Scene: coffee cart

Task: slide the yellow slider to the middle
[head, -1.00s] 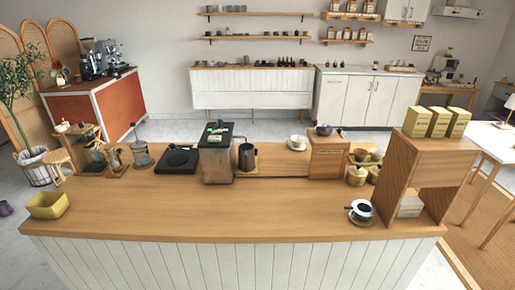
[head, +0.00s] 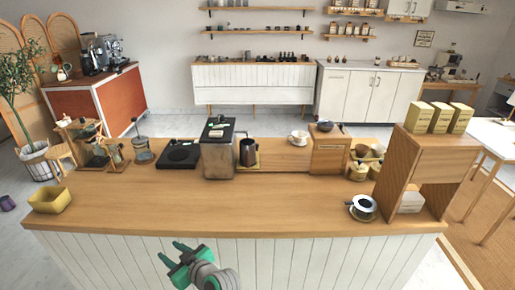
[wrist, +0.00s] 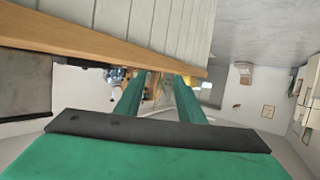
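I cannot make out a yellow slider in either view. A grey boxy machine with a dark top (head: 217,155) stands at the back middle of the counter; any small control on it is too small to tell. My gripper (head: 172,251), green and grey, is in front of the counter's white panelled front, below the front edge and pointing to the left. In the wrist view its two green fingers (wrist: 162,80) are apart with nothing held between them.
The wooden counter (head: 240,209) has a wide clear front area. A yellow bin (head: 48,199) is at its left end, a black scale-like device (head: 179,153) left of the machine, a dark pitcher (head: 248,152) right of it. A wooden shelf stand (head: 436,158) is at right.

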